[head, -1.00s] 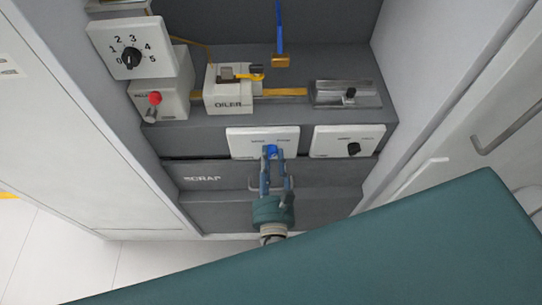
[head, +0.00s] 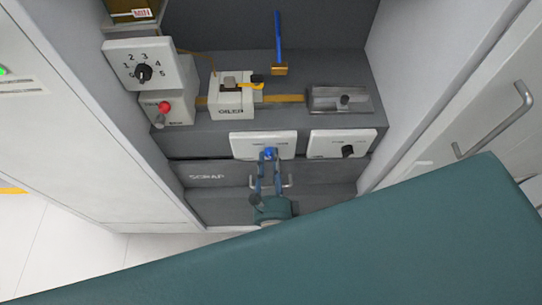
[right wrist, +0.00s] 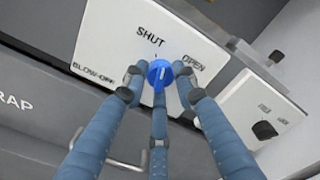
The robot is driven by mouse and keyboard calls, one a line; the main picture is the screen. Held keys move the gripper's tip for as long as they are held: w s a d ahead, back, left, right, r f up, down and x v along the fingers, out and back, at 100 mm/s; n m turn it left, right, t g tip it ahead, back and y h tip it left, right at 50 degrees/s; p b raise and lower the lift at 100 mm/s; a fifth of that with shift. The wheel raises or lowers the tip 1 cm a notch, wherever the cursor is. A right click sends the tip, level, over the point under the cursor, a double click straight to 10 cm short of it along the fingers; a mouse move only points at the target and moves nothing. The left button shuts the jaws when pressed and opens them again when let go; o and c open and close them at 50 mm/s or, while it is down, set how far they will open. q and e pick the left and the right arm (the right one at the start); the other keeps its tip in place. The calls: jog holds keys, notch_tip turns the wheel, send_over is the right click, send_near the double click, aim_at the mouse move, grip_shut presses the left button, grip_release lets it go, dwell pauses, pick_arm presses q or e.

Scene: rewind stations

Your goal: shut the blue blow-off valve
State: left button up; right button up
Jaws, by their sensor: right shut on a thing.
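The blue blow-off valve knob (head: 269,153) is on a white plate (head: 247,144) low on the station's front. In the right wrist view the knob (right wrist: 159,73) shows between my fingers, under the printed words SHUT and OPEN. Its pale line runs roughly up and down in that picture, on the SHUT side. My right gripper (head: 269,160) is shut on the knob, its fingers touching it from around; it also shows in the right wrist view (right wrist: 160,82). The fingers hide part of the knob's rim. My left gripper is not in view.
A white plate with a black knob (head: 348,151) is just right of the valve. A scrap drawer (head: 207,177) with a bar handle lies below. An oiler (head: 232,101), a red-topped switch (head: 164,107) and a numbered dial (head: 143,73) stand above and left.

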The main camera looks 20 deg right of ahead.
jog(key=n+p, duration=0.1)
jog(key=n, duration=0.1)
jog(key=n+p, duration=0.1)
jog(key=n, duration=0.1)
jog(key=shift+w+a+r, duration=0.15)
jog(key=shift+w+r, duration=0.05)
jog(key=shift+r, duration=0.2)
jog(key=shift+n+p, duration=0.4)
jog(key=shift+n, duration=0.6)
jog(key=shift+f, duration=0.15)
jog(key=shift+c, duration=0.2)
jog(key=o, duration=1.2)
jog(key=shift+a, duration=0.1)
jog(key=shift+c, duration=0.2)
jog(key=shift+s+f, duration=0.1)
jog(key=shift+f, duration=0.05)
